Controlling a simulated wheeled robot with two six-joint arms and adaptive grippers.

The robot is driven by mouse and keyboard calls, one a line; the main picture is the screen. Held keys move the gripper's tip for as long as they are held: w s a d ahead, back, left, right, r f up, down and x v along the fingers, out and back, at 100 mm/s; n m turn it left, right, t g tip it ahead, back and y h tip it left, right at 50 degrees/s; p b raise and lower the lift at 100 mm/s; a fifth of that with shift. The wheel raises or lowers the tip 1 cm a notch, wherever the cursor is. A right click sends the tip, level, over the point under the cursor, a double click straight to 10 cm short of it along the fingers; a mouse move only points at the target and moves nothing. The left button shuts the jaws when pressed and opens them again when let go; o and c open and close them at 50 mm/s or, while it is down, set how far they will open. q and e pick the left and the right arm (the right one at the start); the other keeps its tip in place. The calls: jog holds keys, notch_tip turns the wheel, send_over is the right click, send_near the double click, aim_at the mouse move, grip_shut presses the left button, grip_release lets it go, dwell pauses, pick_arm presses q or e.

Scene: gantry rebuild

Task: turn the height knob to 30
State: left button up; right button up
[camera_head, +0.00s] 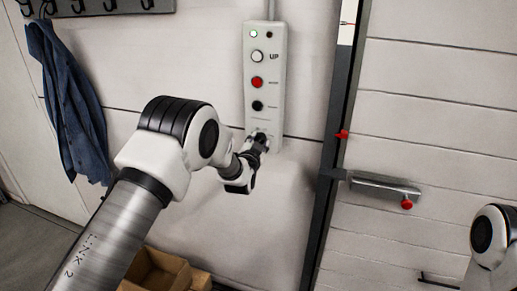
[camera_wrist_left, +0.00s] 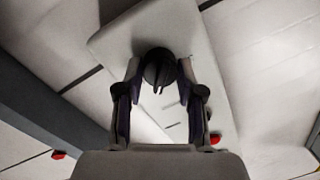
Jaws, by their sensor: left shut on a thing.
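The height knob (camera_wrist_left: 158,66) is a round black knob with a pointer ridge, low on a pale control box (camera_head: 279,60) on the wall. My left gripper (camera_head: 262,139) reaches the bottom of the box. In the left wrist view, its two fingers (camera_wrist_left: 160,74) are shut on the knob, one on each side. The ridge points roughly toward the gripper's palm. No scale numbers are readable around the knob, and the gripper mostly hides it in the head view. My right arm (camera_head: 490,240) shows at the right edge, but its gripper is out of view.
A dark post (camera_head: 338,120) stands to the right. A blue coat (camera_head: 70,100) hangs left; cardboard boxes (camera_head: 155,272) sit below.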

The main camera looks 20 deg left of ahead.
pick_arm(q)
jog(key=n+b, duration=0.3)
jog(key=n, duration=0.2)
jog(key=shift+f+b, duration=0.1)
jog(key=shift+b, duration=0.25)
jog(key=n+h+b, duration=0.1)
jog(key=n+b, duration=0.2)
jog(key=n, duration=0.2)
jog(key=shift+a+g, duration=0.15)
jog(key=shift+g, duration=0.15)
jog(key=n+b, duration=0.1)
jog(key=n, duration=0.1)
jog(key=shift+n+h, duration=0.3)
jog(key=n, duration=0.2)
jog(key=shift+a+n+h, duration=0.1)
jog(key=shift+n+h, duration=0.2)
jog(key=n, duration=0.5)
jog(key=shift+h+b, duration=0.3)
jog(key=shift+b, duration=0.1)
jog(key=o, duration=1.1)
jog(key=shift+a, duration=0.1)
jog(key=shift+o, duration=0.2)
